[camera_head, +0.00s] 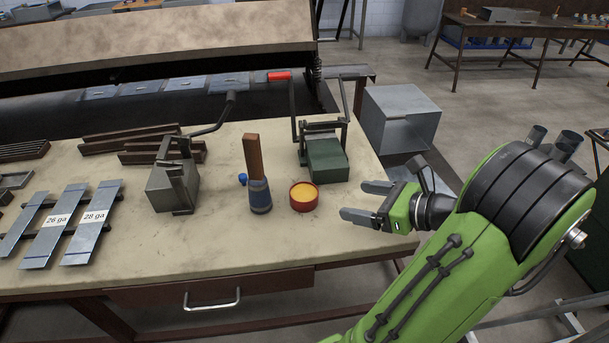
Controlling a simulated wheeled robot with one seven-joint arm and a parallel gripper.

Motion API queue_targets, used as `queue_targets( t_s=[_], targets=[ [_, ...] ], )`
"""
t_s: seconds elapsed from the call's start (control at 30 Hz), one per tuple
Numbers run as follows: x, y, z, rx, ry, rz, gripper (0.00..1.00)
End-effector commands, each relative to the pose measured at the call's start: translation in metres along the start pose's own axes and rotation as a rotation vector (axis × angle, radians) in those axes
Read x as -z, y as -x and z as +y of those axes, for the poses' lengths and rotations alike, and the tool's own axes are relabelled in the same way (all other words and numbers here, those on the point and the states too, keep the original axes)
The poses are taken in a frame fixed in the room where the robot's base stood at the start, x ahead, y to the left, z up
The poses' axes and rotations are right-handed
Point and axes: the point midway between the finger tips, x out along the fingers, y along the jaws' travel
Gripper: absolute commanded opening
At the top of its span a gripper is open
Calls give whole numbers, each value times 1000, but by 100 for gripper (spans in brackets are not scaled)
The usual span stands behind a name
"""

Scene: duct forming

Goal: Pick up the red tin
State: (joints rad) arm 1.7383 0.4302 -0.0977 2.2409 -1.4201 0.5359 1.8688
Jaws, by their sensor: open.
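The red tin (304,197) is a small round open tin with a yellow-orange content or inside. It stands upright on the workbench (330,228), near its front right part. My gripper (354,201) is open and empty, to the right of the tin, with its two fingers pointing left toward it. A gap shows between the fingers and the tin. Nothing hides the tin in this view.
A blue cup-like holder with a brown wooden handle (252,158) stands just left of the tin. A green hand-cranked machine (327,160) stands behind it. A grey cranked machine (172,187) and labelled metal strips (87,222) lie further left. The bench front is clear.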

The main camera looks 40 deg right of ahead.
Motion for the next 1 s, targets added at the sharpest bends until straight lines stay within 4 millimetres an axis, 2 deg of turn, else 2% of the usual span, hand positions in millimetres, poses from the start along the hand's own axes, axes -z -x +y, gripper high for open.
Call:
queue_targets(
  t_s=[0.07,0.3,0.4,0.57,0.8,1.0],
  targets=[
    [1,-11,1,-3,-2,-3,83],
    [2,-72,2,-9,1,-2,83],
    [2,-93,2,-7,0,0,83],
    [1,-111,1,-5,1,0,83],
    [0,-153,1,-5,1,1,83],
    [-1,-158,0,-2,1,0,83]
  ],
)
